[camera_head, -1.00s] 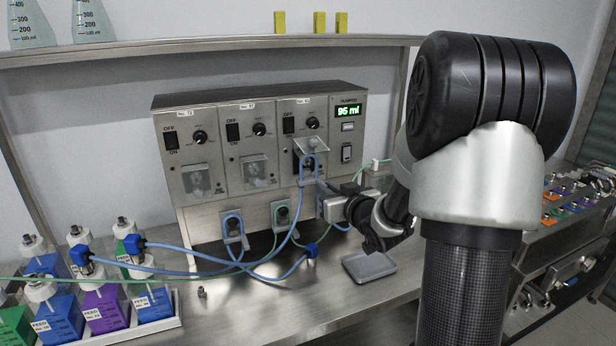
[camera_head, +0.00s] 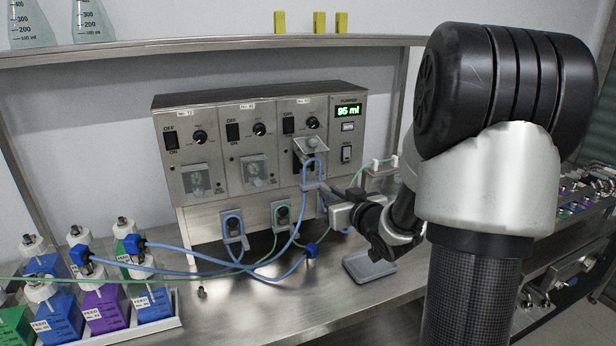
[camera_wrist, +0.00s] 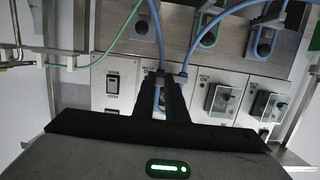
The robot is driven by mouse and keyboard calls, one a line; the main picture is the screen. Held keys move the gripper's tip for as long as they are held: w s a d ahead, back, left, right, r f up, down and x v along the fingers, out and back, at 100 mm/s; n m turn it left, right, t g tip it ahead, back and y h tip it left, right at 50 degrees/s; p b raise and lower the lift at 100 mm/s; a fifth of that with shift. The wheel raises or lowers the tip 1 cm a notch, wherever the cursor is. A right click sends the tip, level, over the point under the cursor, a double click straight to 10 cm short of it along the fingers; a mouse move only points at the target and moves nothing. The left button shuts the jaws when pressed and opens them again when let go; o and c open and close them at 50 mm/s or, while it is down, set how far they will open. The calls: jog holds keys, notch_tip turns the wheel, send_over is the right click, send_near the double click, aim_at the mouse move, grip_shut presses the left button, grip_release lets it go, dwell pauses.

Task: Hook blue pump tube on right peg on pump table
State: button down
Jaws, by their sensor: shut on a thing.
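The blue pump tube (camera_head: 313,166) forms an upright loop in front of the right pump head, whose clear cover is lifted. My gripper (camera_head: 322,194) is shut on the tube at the loop's lower ends. In the wrist view my gripper (camera_wrist: 170,84) has the blue loop (camera_wrist: 158,97) between its fingers, with tube ends running up past the fingertips. The pump table (camera_head: 270,314) lies below. The right peg (camera_wrist: 142,22) shows in the wrist view, above the fingertips; in the head view my gripper mostly hides that area.
The left peg (camera_head: 234,228) holds another blue loop and the middle peg (camera_head: 281,215) a green one. A grey tray (camera_head: 368,268) sits below my gripper. Feed bottles (camera_head: 101,306) stand at left. A blue connector (camera_head: 311,251) lies on a tube.

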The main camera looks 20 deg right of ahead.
jog(key=shift+s, duration=0.1)
jog(key=shift+s, duration=1.9)
jog(key=shift+d+f, duration=0.1)
jog(key=shift+w+d+f+b, duration=0.1)
jog(key=shift+d+f+b, duration=0.35)
jog(key=shift+f+b, duration=0.35)
jog(key=shift+s+d+f+b, duration=0.1)
jog(key=shift+d+f+b, duration=0.4)
jog(key=shift+f, duration=0.45)
jog(key=shift+w+d+f+b, duration=0.1)
jog(key=shift+d+f+b, duration=0.25)
jog(key=shift+f+b, duration=0.5)
jog(key=shift+d+f+b, duration=0.45)
jog(key=shift+f+b, duration=0.2)
jog(key=shift+f, duration=0.25)
jog(key=shift+d+f+b, duration=0.45)
jog(key=shift+f+b, duration=0.2)
jog(key=shift+f, duration=0.2)
jog(key=shift+d+f+b, duration=0.45)
jog(key=shift+f+b, duration=0.2)
jog(key=shift+f, duration=0.25)
jog(key=shift+f, duration=0.1)
jog(key=shift+w+d+f+b, duration=0.1)
jog(key=shift+d+f+b, duration=0.3)
jog(key=shift+f+b, duration=0.35)
jog(key=shift+d+f+b, duration=0.4)
jog(key=shift+f+b, duration=0.1)
jog(key=shift+f, duration=0.35)
